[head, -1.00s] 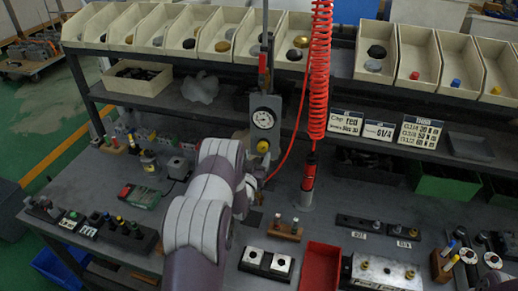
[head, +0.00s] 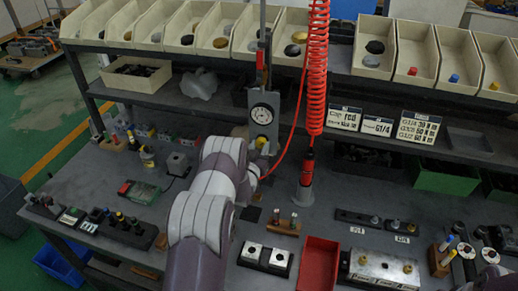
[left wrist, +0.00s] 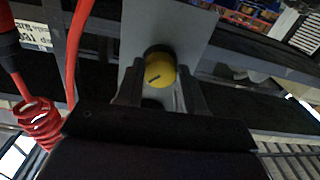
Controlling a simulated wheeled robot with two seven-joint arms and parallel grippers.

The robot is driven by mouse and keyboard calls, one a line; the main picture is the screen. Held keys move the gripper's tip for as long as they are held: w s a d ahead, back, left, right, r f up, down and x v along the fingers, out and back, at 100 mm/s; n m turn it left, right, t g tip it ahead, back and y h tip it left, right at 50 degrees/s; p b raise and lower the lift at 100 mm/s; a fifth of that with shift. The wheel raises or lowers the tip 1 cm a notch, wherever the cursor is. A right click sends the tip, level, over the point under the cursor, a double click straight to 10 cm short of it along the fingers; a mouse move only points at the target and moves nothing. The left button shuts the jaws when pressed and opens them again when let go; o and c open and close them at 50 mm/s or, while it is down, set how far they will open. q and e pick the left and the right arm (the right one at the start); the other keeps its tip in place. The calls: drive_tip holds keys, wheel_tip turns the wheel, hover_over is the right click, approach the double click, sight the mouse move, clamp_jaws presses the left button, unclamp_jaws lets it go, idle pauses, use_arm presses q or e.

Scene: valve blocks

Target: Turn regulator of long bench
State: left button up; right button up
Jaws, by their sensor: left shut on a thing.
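The regulator is a grey upright panel (head: 264,101) with a round white gauge and a yellow knob (head: 261,142) below it, standing at the back of the long bench (head: 330,200). My left gripper (left wrist: 160,92) is shut on the yellow knob, with one dark finger on each side of it in the left wrist view. The knob (left wrist: 160,72) faces the camera and carries a dark slanted mark. In the head view my left arm hides most of the gripper and part of the knob. My right gripper is not in view.
A red coiled hose (head: 318,70) hangs just right of the regulator, with a red-ended tool (head: 307,168) below it. A red tray (head: 318,262) and a metal valve block (head: 382,269) stand at the front. Bins (head: 375,48) line the upper shelf.

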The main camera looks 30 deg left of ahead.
use_arm(q)
drive_tip(key=shift+f+m+b, duration=0.15)
drive_tip(key=shift+m+b, duration=0.25)
drive_tip(key=shift+b, duration=0.15)
drive_tip(key=m+b, duration=1.2)
drive_tip(key=b, duration=0.1)
drive_tip(key=shift+f+b, duration=0.15)
drive_tip(key=shift+b, duration=0.2)
drive_tip(key=m+b, duration=1.2)
drive_tip(key=b, duration=0.4)
drive_tip(key=shift+m+b, duration=0.3)
drive_tip(key=shift+r+m+b, duration=0.3)
drive_tip(key=shift+m+b, duration=0.5)
drive_tip(key=shift+b, duration=0.25)
drive_tip(key=o, duration=1)
drive_tip(key=shift+o, duration=0.2)
